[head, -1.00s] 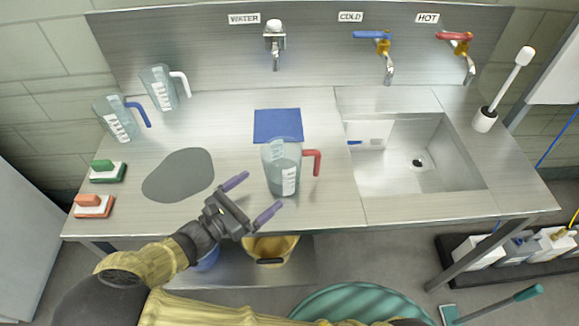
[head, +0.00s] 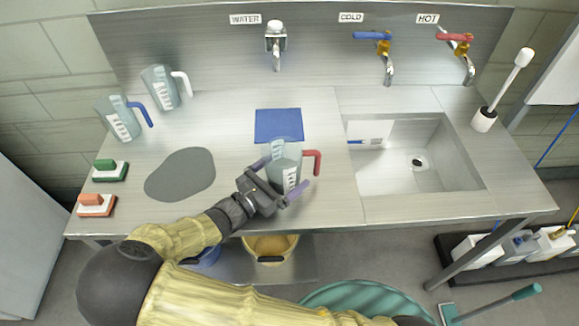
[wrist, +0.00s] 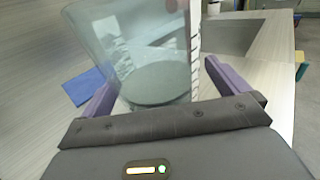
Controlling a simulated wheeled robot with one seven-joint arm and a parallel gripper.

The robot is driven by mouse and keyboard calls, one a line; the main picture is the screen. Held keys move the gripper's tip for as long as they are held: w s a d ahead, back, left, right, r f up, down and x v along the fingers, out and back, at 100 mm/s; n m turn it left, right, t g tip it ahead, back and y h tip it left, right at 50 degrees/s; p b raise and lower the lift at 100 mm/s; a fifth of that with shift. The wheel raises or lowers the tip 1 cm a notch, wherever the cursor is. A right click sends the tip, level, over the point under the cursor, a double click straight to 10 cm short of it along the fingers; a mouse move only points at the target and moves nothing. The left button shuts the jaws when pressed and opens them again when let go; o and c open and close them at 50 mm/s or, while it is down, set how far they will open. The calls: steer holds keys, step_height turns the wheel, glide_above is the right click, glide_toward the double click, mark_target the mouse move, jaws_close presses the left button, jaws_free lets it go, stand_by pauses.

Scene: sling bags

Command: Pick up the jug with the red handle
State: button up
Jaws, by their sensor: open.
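The clear jug with the red handle (head: 287,163) stands upright on the steel counter, in front of the blue square mat (head: 279,124). Its red handle points right in the head view. My gripper (head: 285,176) is open, with its purple fingers on either side of the jug's lower body. In the wrist view the jug (wrist: 150,50) fills the space between the purple fingers (wrist: 165,90). I cannot tell whether either finger touches it.
Jugs with a blue handle (head: 118,118) and a white handle (head: 161,88) stand at the back left. A grey round mat (head: 180,175), a green brush (head: 110,170) and an orange brush (head: 96,205) lie left. The sink (head: 415,170) is right of the jug.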

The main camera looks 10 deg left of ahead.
mark_target(284, 144)
steer(key=shift+w+d, duration=0.3)
steer(key=shift+w, duration=0.1)
steer(key=c, duration=1.3)
step_height(284, 144, up, 10)
steer(key=shift+r, duration=0.1)
steer(key=shift+a, duration=0.1)
stand_by(0.3)
